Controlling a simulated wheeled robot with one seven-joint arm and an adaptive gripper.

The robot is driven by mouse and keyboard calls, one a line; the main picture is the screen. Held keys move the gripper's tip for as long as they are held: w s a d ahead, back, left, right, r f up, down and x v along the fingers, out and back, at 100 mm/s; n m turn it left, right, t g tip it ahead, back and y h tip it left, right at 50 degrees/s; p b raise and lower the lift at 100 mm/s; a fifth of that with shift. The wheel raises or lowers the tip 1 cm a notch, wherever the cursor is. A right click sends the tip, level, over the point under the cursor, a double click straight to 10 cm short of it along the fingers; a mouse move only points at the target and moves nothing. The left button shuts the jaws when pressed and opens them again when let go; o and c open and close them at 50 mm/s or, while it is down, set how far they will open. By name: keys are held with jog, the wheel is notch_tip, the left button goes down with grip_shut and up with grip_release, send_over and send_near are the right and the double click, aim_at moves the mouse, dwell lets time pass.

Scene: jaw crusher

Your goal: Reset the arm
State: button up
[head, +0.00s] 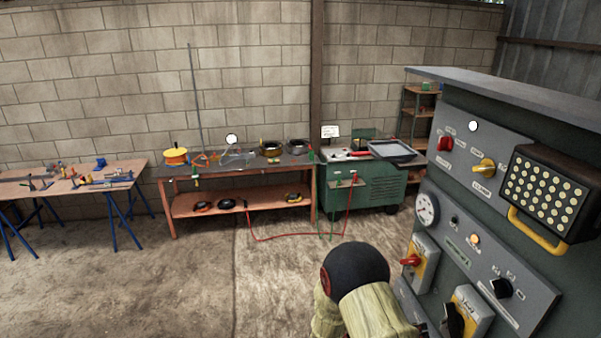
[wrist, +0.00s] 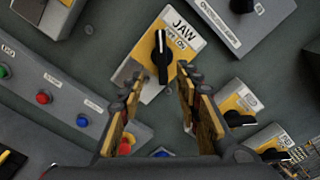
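In the wrist view my gripper (wrist: 160,82) is open, with a finger on each side and clear space between them. Just beyond the fingertips is a black rotary knob (wrist: 161,55) on a yellow and white plate marked JAW (wrist: 187,36), with OFF and ON printed beside the knob. The fingers do not appear to touch the knob. In the head view part of my arm (head: 362,300) shows at the bottom, beside the control cabinet (head: 450,205); the gripper itself is hidden there.
Around the JAW plate are more switches: black knobs (wrist: 238,119) at lower right and a strip with red (wrist: 43,98) and blue buttons at left. In the head view a workbench (head: 240,167) and a green cart (head: 385,187) stand by the wall.

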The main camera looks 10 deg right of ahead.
jog(key=s+a+f+m+g+y+b, duration=0.1)
jog(key=s+a+f+m+g+y, duration=0.15)
jog(key=s+m, duration=0.4)
jog(key=s+a+f+m+g+y+b, duration=0.2)
jog(key=s+m+g+y, duration=0.2)
jog(key=s+m, duration=0.3)
jog(key=s+a+r+m+t+y+b, duration=0.1)
jog(key=s+a+m+t+y+b, duration=0.2)
jog(key=b, duration=0.9)
jog(key=s+a+m+t+y+b, duration=0.4)
jog(key=a+m+t+y+b, duration=0.3)
jog(key=a+m+b, duration=0.4)
jog(key=shift+s+a+r+y+b, duration=0.2)
jog(key=shift+a+r+y+b, duration=0.25)
jog(key=shift+y+b, duration=0.55)
jog(key=shift+d+t+h, duration=0.1)
jog(key=shift+t+h, duration=0.15)
